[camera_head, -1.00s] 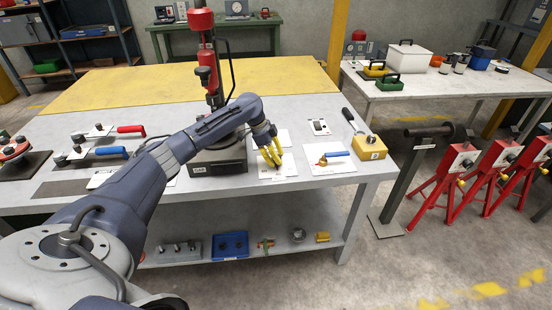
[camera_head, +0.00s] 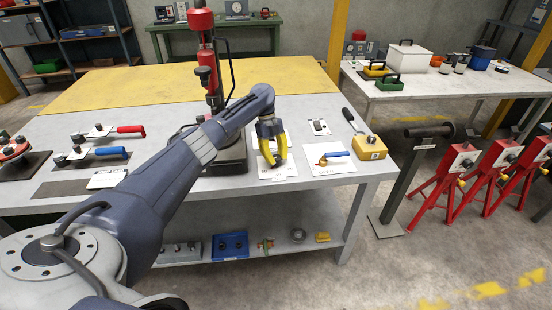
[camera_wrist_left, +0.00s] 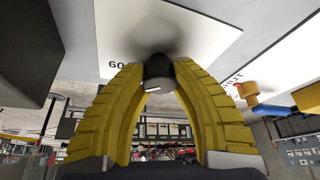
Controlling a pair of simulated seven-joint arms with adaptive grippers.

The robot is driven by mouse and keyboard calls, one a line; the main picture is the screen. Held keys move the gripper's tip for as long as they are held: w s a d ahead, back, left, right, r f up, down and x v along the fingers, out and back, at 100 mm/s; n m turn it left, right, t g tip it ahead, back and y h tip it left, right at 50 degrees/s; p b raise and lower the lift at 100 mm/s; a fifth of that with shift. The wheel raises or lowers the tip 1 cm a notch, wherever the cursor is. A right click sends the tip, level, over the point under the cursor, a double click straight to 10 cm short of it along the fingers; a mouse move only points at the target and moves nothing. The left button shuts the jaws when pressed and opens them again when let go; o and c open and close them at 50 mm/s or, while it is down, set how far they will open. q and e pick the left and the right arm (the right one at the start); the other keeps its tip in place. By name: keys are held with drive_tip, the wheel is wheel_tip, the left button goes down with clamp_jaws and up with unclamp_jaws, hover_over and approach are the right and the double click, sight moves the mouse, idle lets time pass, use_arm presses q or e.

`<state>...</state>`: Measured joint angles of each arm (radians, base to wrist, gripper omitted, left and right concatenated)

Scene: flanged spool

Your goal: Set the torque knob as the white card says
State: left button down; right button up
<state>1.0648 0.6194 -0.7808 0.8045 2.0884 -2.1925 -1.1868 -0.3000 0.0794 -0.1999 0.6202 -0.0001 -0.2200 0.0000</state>
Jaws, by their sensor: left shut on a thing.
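My left gripper (camera_head: 272,158) is over a white plate (camera_head: 288,170) at the front of the grey workbench. In the left wrist view its yellow fingers are closed around a small dark knob (camera_wrist_left: 158,68), with a light mark on its end. The plate in that view carries a partly hidden marking that begins "60"; the fingers cover the rest. A white card (camera_head: 107,178) lies at the bench's front left, its print too small to read. My right gripper is not in view.
A red-columned press (camera_head: 212,80) stands behind my left arm. To the right are a blue-handled valve (camera_head: 337,154) on a white plate, a small white panel (camera_head: 319,127) with a dark part, and a yellow block (camera_head: 369,147) with a lever. Red stands (camera_head: 460,165) are beyond the bench.

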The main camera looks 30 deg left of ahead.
use_arm(q)
drive_tip(key=shift+d+f+m+g, duration=0.1)
drive_tip(key=shift+d+m+g, duration=0.15)
drive_tip(key=shift+m, duration=0.75)
drive_tip(key=c, duration=0.9)
unclamp_jaws()
drive_tip(key=shift+a, duration=0.1)
drive_tip(key=shift+c, duration=0.2)
drive_tip(key=shift+a, duration=0.1)
drive_tip(key=v, duration=1.2)
drive_tip(key=shift+d, duration=0.35)
